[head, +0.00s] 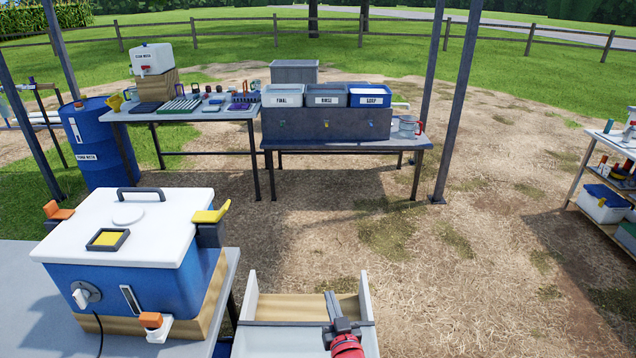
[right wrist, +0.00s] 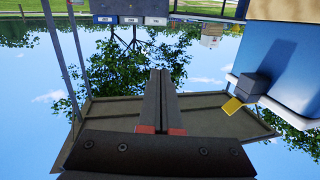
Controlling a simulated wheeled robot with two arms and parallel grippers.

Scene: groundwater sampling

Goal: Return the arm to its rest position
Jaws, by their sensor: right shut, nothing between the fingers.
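My right gripper (head: 331,297) is at the bottom of the head view, just right of centre, with a red part of my arm behind it. Its dark fingers point away from me, over the white-sided tray or bench with a wooden inside (head: 292,309). In the right wrist view the two fingers of the right gripper (right wrist: 160,73) lie together, with nothing between them. My left gripper is not in view.
A blue cooler with a white lid (head: 165,222) stands close on the left. Farther back are a table with sampling gear (head: 190,113), a blue barrel (head: 95,140) and labelled wash bins (head: 325,125). A shelf (head: 600,180) stands at far right. Bare ground lies between.

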